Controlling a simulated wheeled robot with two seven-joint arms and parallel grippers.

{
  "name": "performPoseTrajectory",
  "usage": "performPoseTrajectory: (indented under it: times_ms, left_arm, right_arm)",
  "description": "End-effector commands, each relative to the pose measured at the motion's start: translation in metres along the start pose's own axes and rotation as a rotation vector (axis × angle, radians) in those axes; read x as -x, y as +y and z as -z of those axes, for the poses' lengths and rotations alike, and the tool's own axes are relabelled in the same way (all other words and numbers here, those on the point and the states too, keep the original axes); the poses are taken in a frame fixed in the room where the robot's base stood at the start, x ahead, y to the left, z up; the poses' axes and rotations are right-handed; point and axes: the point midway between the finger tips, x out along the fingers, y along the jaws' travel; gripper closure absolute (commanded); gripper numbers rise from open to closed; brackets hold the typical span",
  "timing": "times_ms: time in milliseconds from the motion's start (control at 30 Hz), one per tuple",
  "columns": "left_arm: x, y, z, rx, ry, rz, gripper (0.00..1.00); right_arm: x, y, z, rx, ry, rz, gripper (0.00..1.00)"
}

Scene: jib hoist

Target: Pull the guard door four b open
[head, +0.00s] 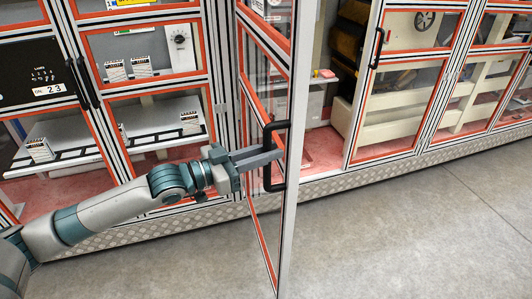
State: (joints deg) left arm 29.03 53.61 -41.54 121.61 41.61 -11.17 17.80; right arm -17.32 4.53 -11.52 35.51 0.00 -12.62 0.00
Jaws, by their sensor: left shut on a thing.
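A framed guard door (299,95) with red-orange edging and clear panes stands swung out from the cabinet front, seen nearly edge-on in the middle of the head view. Its black bar handle (268,170) is on the free edge side. My left gripper (262,158) comes in from the left and is shut on the handle, with its fingers at the bar. Any label on this door cannot be read here. My right gripper is not in view.
Behind the door is an open bay with a red floor (322,147). A closed door with a black handle (376,48) stands to its right. Closed doors with paired black handles (82,82) stand at left. The grey floor (420,230) in front is clear.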

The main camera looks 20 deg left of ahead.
Motion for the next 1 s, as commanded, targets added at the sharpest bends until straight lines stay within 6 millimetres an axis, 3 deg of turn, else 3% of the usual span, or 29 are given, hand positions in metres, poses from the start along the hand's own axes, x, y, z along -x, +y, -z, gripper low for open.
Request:
performPoseTrajectory:
  times_ms: [433, 467, 500, 1000]
  left_arm:
    - [-0.0001, -0.0009, 0.0005, -0.001, 0.000, 0.000, 1.00]
    - [-0.0001, -0.0009, 0.0005, -0.001, 0.000, 0.000, 0.79]
    - [-0.0001, -0.0009, 0.0005, -0.001, 0.000, 0.000, 0.76]
    - [0.0078, -0.0012, -0.0015, 0.000, 0.000, 0.001, 0.76]
  right_arm:
    - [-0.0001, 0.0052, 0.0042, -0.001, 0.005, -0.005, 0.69]
    - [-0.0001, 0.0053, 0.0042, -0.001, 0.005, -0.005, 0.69]
    - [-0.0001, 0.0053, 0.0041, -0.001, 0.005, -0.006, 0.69]
    - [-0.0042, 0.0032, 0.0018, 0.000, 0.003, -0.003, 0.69]
